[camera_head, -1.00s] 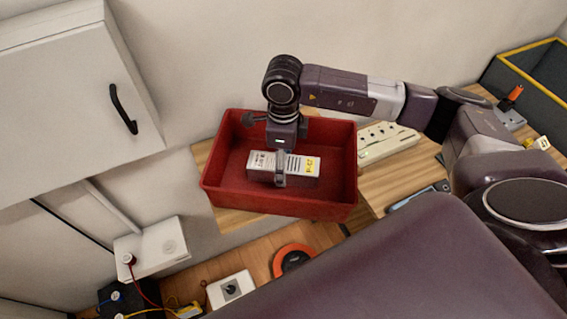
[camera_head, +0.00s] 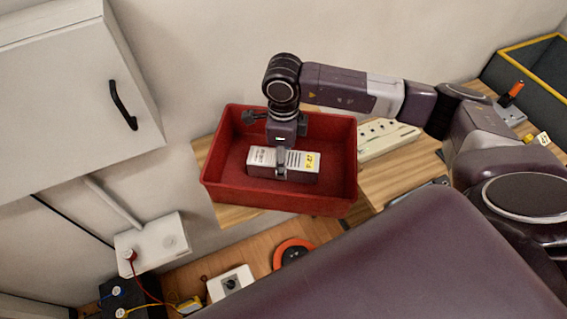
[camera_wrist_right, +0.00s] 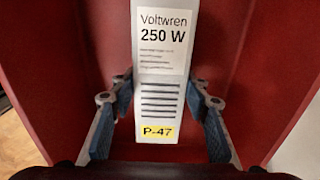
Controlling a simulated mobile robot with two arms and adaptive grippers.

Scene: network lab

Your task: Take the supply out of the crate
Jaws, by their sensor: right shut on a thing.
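The supply is a light grey box (camera_head: 301,163) inside the red crate (camera_head: 279,199) in the head view. In the right wrist view the supply (camera_wrist_right: 160,60) carries a white "Voltwren 250 W" label, dark vent slots and a yellow "P-47" tag. My right gripper (camera_head: 281,166) reaches down into the crate from above and is shut on the supply, across its middle. Its blue-padded fingers stand on both sides of the supply in the wrist view. I cannot tell whether the supply touches the crate floor. My left gripper is not in view.
The crate stands on a wooden surface (camera_head: 232,217) against the wall. A white power strip (camera_head: 386,138) lies close to its right side. A dark bin with a yellow rim (camera_head: 535,75) is at the far right. A wall cabinet (camera_head: 75,95) hangs at the left.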

